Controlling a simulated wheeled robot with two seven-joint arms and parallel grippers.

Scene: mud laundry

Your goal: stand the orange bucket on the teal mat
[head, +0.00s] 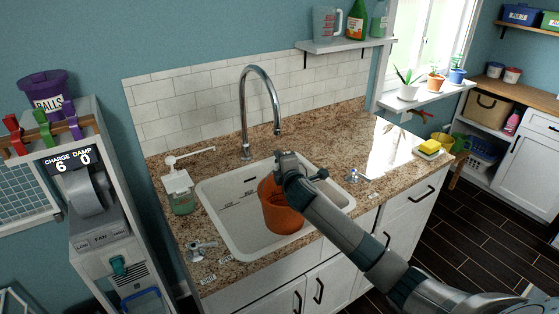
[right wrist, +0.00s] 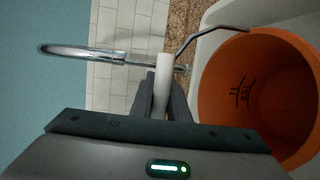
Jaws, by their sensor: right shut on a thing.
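The orange bucket (head: 281,212) is over or inside the white sink basin in the head view, and I cannot tell whether its base touches the basin floor. My right gripper (head: 284,162) is at the bucket's top, shut on the white grip of its wire handle. In the right wrist view, the white grip sits between the fingers (right wrist: 163,95), with the bucket (right wrist: 225,85) open-mouthed to the right and dark marks on its inner wall. My left gripper is not in view. I see no teal mat in either view.
The sink (head: 222,222) is set in a granite counter (head: 370,140) with a tall curved faucet (head: 245,110) behind the bucket. A soap dispenser (head: 180,190) stands left of it. Yellow sponges (head: 429,147) lie at the right end. The counter's middle right is mostly clear.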

